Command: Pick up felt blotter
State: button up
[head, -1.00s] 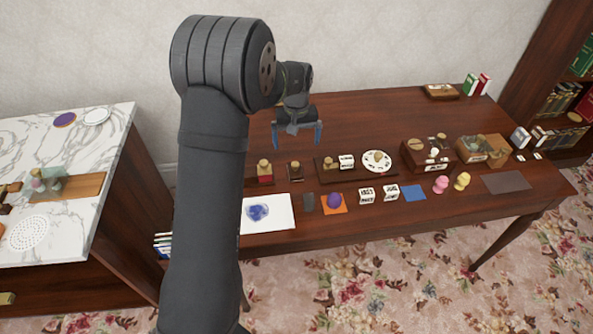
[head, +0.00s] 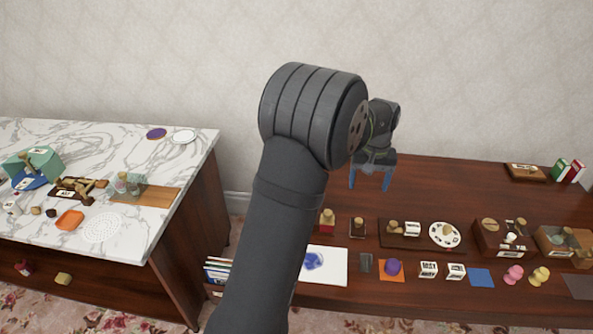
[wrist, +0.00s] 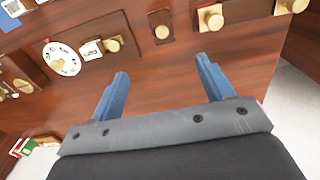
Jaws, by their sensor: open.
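My gripper (head: 370,183) is open and empty, held above the back part of the dark wooden table. Its two blue fingers also show spread apart in the wrist view (wrist: 161,75), over bare wood. Several flat pieces lie along the table's front: a blue square (head: 481,278), a small dark grey piece (head: 366,263), an orange square (head: 391,277) under a purple round thing (head: 393,266), and a dark brown mat (head: 580,286) at the right edge. I cannot tell for sure which is the felt blotter. All are well in front of my gripper.
Stamps with wooden knobs, a tray (head: 383,241) and a white dial (head: 444,235) stand between my gripper and the front row. White blocks (head: 428,269) and pink and yellow knobs are near the blue square. A cluttered marble counter (head: 150,222) is at left.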

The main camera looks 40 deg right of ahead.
aim_at(358, 221)
jog(key=s+a+f+m+t+h, duration=0.2)
jog(key=s+a+m+h, duration=0.15)
jog(key=a, duration=0.25)
jog(key=shift+n+h, duration=0.25)
jog(key=x, duration=1.1)
jog(key=w+x, duration=0.1)
jog(key=x, duration=0.5)
jog(key=shift+w+f, duration=0.1)
jog(key=c, duration=1.2)
